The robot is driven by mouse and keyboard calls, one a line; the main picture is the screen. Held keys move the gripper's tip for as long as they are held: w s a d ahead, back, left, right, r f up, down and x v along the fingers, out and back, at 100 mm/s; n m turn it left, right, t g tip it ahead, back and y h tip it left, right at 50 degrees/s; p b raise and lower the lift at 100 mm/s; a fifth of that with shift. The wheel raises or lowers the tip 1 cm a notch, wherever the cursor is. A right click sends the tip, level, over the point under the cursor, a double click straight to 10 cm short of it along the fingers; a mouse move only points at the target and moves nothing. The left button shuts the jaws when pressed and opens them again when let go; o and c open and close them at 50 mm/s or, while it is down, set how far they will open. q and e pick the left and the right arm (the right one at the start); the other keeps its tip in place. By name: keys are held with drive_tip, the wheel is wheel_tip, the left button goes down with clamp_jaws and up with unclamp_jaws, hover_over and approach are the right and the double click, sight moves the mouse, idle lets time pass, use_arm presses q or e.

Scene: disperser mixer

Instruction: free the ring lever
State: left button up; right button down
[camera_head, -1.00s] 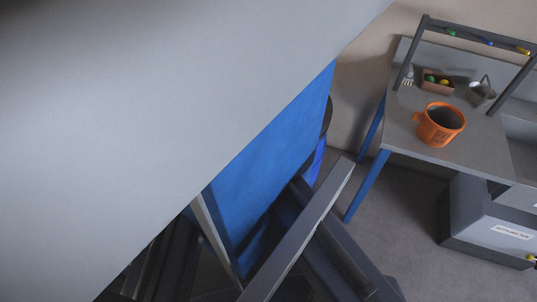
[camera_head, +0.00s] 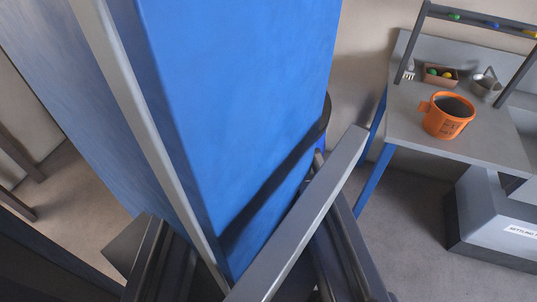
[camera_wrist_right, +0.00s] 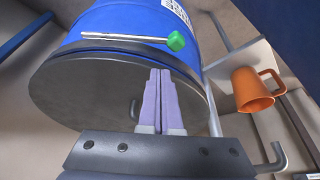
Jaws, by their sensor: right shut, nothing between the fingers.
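In the right wrist view, a blue drum (camera_wrist_right: 140,22) has a dark grey round lid (camera_wrist_right: 85,95) with a dark ring along its rim. The ring lever (camera_wrist_right: 120,37) is a thin silvery bar with a green knob (camera_wrist_right: 176,41) at its right end. It lies along the drum's side, close to the rim. My right gripper (camera_wrist_right: 160,72) is shut and empty, its pale purple fingers in front of the lid, with the tips below the knob in the picture. Contact cannot be told. My left gripper is not in view.
A tall blue body (camera_head: 235,100) with a grey edge fills the middle of the head view. To the right, a grey bench (camera_head: 455,148) carries an orange mug (camera_head: 447,118), a small box (camera_head: 441,75) and a metal cup (camera_head: 486,84). A grey labelled unit (camera_head: 490,215) stands below.

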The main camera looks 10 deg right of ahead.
drive_tip(key=shift+f, duration=0.1)
drive_tip(key=b+x, duration=0.9)
drive_tip(key=x, duration=0.1)
idle(0.5)
drive_tip(key=s+d+n+g+y, duration=0.2)
drive_tip(key=s+d+n+y, duration=0.1)
drive_tip(key=s+d+n, duration=0.9)
drive_tip(key=shift+s+d, duration=0.55)
drive_tip(key=shift+s, duration=0.75)
drive_tip(key=shift+d, duration=0.15)
